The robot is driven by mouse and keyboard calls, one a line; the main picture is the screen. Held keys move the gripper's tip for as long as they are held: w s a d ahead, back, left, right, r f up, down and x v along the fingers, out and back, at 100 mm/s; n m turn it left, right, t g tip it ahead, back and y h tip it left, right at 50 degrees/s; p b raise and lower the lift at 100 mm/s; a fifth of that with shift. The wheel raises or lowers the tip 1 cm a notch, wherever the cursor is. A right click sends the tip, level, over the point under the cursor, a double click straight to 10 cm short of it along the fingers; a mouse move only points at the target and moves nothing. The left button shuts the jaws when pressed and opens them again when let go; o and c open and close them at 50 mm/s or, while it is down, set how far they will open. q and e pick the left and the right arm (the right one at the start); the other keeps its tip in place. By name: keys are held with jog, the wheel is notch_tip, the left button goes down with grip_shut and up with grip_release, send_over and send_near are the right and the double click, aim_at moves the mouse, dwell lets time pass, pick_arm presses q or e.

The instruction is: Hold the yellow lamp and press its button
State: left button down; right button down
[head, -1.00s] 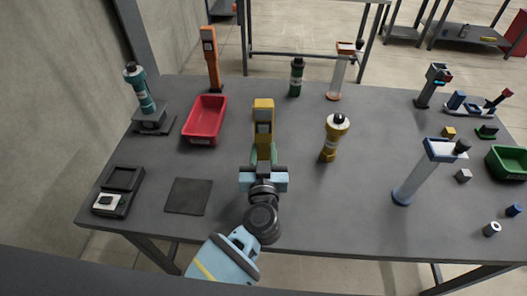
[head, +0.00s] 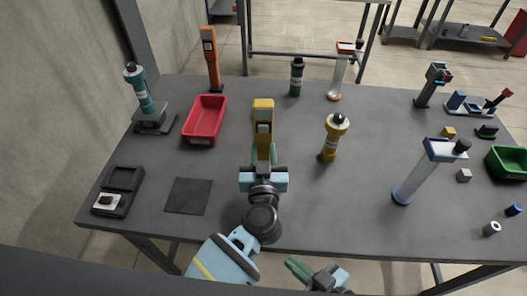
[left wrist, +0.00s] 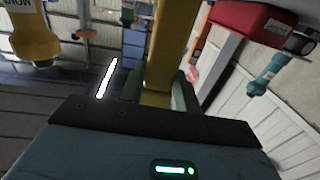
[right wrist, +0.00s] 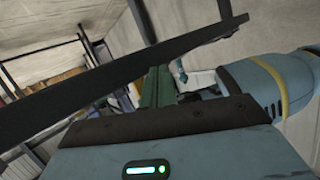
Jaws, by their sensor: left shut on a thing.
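The yellow lamp (head: 263,105) stands upright in my left gripper near the middle of the table, its dark and grey face toward the head camera. My left gripper (head: 263,155) is shut on its lower stem, with one green finger on each side. The left wrist view shows the yellow stem (left wrist: 158,85) between the fingers. I cannot clearly make out the button. My right gripper (head: 294,264) is at the bottom edge of the head view, in front of the table and well apart from the lamp. Its green fingers (right wrist: 157,88) look together and empty.
A yellow cylinder with a black top (head: 331,145) stands right of the lamp. A red bin (head: 205,119) is to its left. A white-blue column (head: 412,178) stands farther right. The dark mat (head: 188,196) is bare, and the table's front middle is clear.

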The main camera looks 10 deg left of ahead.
jog(key=w+r+t, duration=0.2)
jog(key=w+r, duration=0.7)
jog(key=r, duration=0.1)
jog(key=t, duration=0.2)
send_near(269, 139)
jog(key=s+d+r, duration=0.2)
jog(key=s+r, duration=0.1)
jog(key=s+a+m+g+y, duration=0.2)
jog(key=s+a+m+g, duration=0.1)
jog(key=a+m, duration=0.3)
jog(key=shift+n, duration=0.5)
jog(key=shift+w+a+r, duration=0.1)
jog(key=shift+w+a, duration=0.25)
jog(key=shift+w, duration=1.1)
jog(key=shift+w+a+r, duration=0.1)
jog(key=shift+w+a, duration=0.2)
jog(key=shift+w, duration=1.15)
jog(key=shift+w+a+r, duration=0.1)
jog(key=shift+w+a, duration=0.25)
jog(key=shift+w, duration=1.1)
jog(key=shift+w, duration=0.15)
jog(key=shift+w+f, duration=0.1)
jog(key=shift+w, duration=0.25)
jog(key=shift+w, duration=0.3)
jog(key=shift+s, duration=0.75)
